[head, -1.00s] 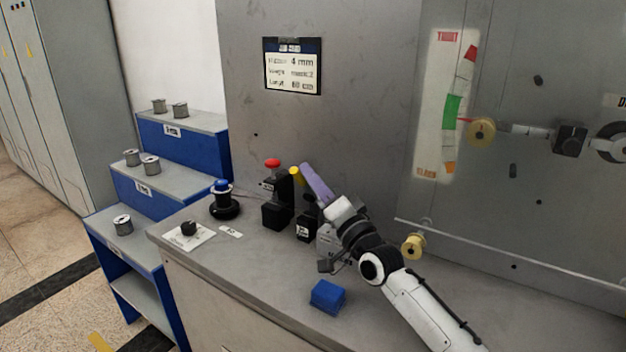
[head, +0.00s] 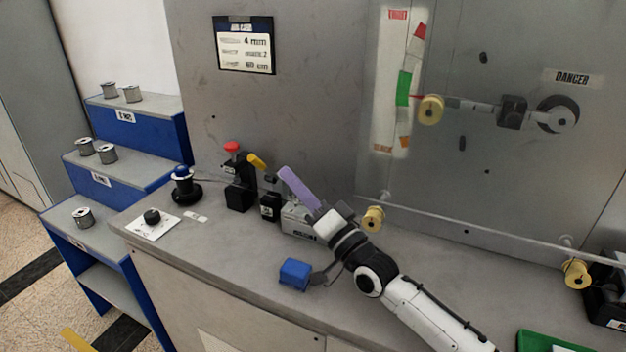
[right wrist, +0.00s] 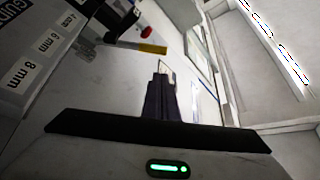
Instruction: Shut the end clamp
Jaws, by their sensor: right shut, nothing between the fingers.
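The end clamp looks to be the small black block (head: 270,207) on the bench with a yellow-tipped lever (head: 257,162). In the head view the lever slants up to the left, raised off the block. The yellow tip also shows in the right wrist view (right wrist: 153,48). My right gripper (head: 284,171) has purple-looking fingers, shut and empty. In the head view their tips are just right of the yellow tip, with a visible gap. My left gripper is not in view.
A black post with a red knob (head: 238,185) stands left of the clamp. The grey guide block (right wrist: 40,55) carries mm labels. A blue block (head: 294,274), a blue-topped button (head: 183,187) and a black dial (head: 152,216) are on the bench.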

